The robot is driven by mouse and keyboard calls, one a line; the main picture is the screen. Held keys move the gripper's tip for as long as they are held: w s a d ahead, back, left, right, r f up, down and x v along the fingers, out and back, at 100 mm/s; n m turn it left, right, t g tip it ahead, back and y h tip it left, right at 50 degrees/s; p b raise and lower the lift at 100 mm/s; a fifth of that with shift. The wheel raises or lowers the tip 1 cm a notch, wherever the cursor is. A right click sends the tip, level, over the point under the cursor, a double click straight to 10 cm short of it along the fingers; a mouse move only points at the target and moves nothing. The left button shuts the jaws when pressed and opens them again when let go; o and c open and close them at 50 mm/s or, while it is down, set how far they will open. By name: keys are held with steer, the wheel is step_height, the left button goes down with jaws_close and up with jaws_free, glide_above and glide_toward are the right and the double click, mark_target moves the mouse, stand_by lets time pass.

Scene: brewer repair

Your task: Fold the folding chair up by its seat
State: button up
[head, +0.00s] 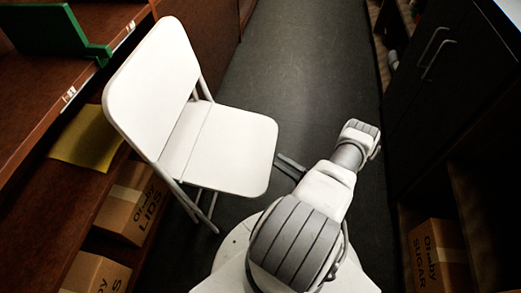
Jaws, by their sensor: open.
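The white folding chair (147,85) stands unfolded left of centre in the head view, tilted in the picture by the camera angle. Its seat (227,150) is down and flat, and its thin metal legs show below. My gripper (284,161) is a dark shape just right of the seat's right edge, partly hidden behind my arm. It is open, and no part of the chair shows between its fingers. I cannot tell whether it touches the seat edge.
A wooden shelf unit (35,110) runs close behind the chair on the left, with cardboard boxes (133,203) on its lower level. A dark cabinet (455,85) and a box (437,255) stand on the right. The grey floor aisle (300,60) between is clear.

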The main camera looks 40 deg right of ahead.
mark_target(261, 150)
steer(key=b+x, duration=0.1)
steer(key=x, duration=0.8)
steer(key=shift+w, duration=0.4)
steer(key=shift+c, duration=0.3)
jaws_close()
steer(key=shift+s, duration=0.1)
stand_by(0.4)
